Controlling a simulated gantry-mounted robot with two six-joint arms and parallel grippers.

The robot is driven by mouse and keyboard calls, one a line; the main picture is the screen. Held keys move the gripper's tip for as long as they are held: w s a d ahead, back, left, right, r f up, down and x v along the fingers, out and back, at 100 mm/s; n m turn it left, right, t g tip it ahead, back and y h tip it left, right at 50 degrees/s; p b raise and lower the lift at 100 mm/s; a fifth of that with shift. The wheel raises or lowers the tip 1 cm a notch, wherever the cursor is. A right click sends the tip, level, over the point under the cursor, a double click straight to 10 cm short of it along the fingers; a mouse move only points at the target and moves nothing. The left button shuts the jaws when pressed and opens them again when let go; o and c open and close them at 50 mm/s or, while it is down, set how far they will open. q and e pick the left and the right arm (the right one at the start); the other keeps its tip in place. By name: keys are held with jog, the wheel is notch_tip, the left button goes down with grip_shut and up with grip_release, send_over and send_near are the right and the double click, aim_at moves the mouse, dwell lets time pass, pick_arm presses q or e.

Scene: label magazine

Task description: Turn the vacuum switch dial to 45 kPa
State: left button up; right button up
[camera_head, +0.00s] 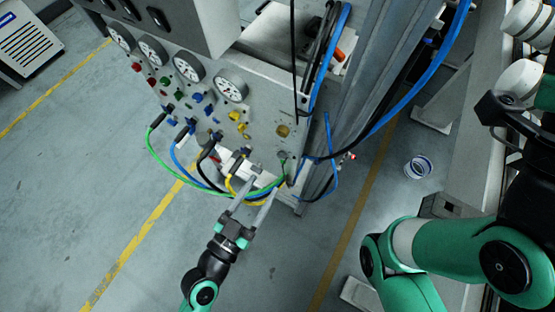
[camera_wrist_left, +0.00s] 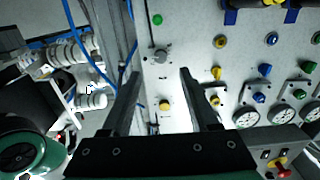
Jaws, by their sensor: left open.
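The grey panel (camera_head: 262,104) carries several dials and knobs; no label or scale value can be read, so I cannot tell for sure which one is the vacuum switch dial. A round grey knob (camera_wrist_left: 161,56) shows on the panel in the left wrist view, just beyond the gap between my fingertips. A yellow knob (camera_wrist_left: 165,105) shows between the fingers, farther down the picture. My left gripper (camera_head: 262,189) is open and empty, in front of the panel's lower right part, its fingers pointing at it. My right gripper is out of view.
Round white gauges (camera_head: 230,88) run along the panel's top. Green, blue, yellow and black hoses (camera_head: 170,158) loop below it, close to my left fingers. A metal post with blue hoses (camera_head: 400,95) stands to the right. The floor at lower left is clear.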

aim_at(281, 158)
pick_arm(q)
jog(key=x, duration=0.8)
jog(key=shift+w, duration=0.15)
grip_shut()
